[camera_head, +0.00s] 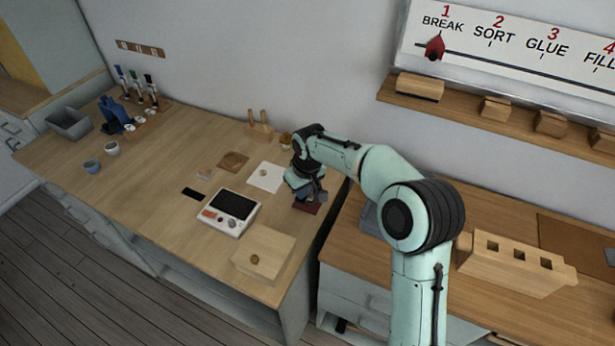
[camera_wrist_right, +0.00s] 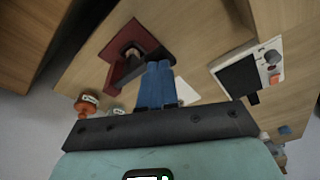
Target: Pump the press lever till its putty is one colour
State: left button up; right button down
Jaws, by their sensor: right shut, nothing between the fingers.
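A small dark red press (camera_head: 308,208) stands at the right end of the left bench, partly hidden by my right gripper. In the right wrist view its dark red base (camera_wrist_right: 143,34) shows, with a dark bar, apparently the lever, beside my fingers. A small round brownish piece with a pale middle (camera_wrist_right: 132,51) shows on the press; I cannot tell if it is the putty or how its colours stand. My right gripper (camera_head: 311,195) is just above the press. Its blue fingers (camera_wrist_right: 159,68) are shut and empty, close to the dark bar; touching cannot be told. My left gripper is out of view.
A white device with a dark screen (camera_head: 230,212), a wooden box (camera_head: 264,252) and a white sheet (camera_head: 266,177) lie left of the press. Small jars (camera_wrist_right: 88,104) stand near it. A gap separates this bench from the right bench, which carries a slotted wooden block (camera_head: 515,265).

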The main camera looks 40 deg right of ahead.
jog(key=shift+r, duration=0.35)
jog(key=shift+f, duration=0.85)
dwell(0.8)
jog(key=shift+r, duration=0.2)
jog(key=shift+r+p, duration=0.4)
jog(key=shift+r, duration=0.25)
jog(key=shift+f+b, duration=0.4)
jog(key=shift+f, duration=0.45)
dwell(0.6)
